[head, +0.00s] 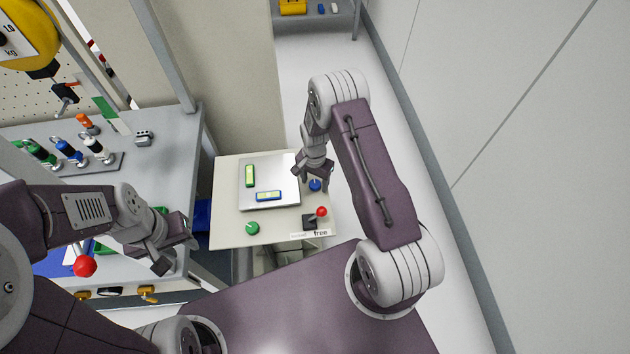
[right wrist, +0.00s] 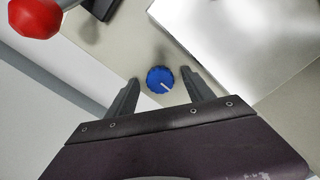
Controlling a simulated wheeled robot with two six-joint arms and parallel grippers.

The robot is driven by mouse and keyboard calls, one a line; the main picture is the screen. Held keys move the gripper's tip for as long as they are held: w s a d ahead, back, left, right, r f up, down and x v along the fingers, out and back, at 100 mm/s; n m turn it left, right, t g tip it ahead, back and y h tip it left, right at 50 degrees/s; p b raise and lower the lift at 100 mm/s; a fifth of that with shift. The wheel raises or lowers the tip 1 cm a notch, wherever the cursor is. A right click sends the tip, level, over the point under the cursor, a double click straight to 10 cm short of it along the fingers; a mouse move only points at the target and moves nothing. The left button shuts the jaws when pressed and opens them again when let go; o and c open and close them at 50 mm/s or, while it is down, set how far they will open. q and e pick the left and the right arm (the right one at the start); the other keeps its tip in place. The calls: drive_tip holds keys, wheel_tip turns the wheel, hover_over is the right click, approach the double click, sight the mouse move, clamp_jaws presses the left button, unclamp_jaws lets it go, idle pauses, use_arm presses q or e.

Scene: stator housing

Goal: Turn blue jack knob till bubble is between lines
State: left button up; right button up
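The blue jack knob (head: 315,185) sits on a beige table near its right edge. In the right wrist view the blue knob (right wrist: 160,79), with a white pointer line, lies between my open right fingers, with gaps on both sides. My right gripper (head: 312,180) is above the knob. A silver plate (head: 288,200) carries two levels: a green-framed one (head: 250,176) and a blue-framed one (head: 268,196). The bubbles are too small to tell. My left gripper (head: 172,262) is over the workbench at left, away from the knob; its fingers look apart.
A green knob (head: 252,228) is at the beige table's (head: 225,225) front left. A black box with a red ball lever (head: 321,211) stands close in front of the blue knob. A grey workbench (head: 165,150) with several tools is at left. The floor right is clear.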

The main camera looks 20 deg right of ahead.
drive_tip(key=shift+r, duration=0.1)
wheel_tip(320, 180, up, 9)
drive_tip(key=b, duration=0.1)
idle(0.4)
idle(0.5)
wheel_tip(320, 180, up, 4)
drive_tip(key=r+t, duration=0.1)
hover_over(314, 184)
drive_tip(key=w, duration=0.2)
drive_tip(key=s+a+r+n+t, duration=0.1)
drive_tip(key=s+a+r+n, duration=0.1)
drive_tip(key=s+r, duration=0.35)
drive_tip(key=s+n, duration=0.8)
drive_tip(key=s, duration=0.5)
drive_tip(key=shift+a+g, duration=0.3)
drive_tip(key=shift+g, duration=0.1)
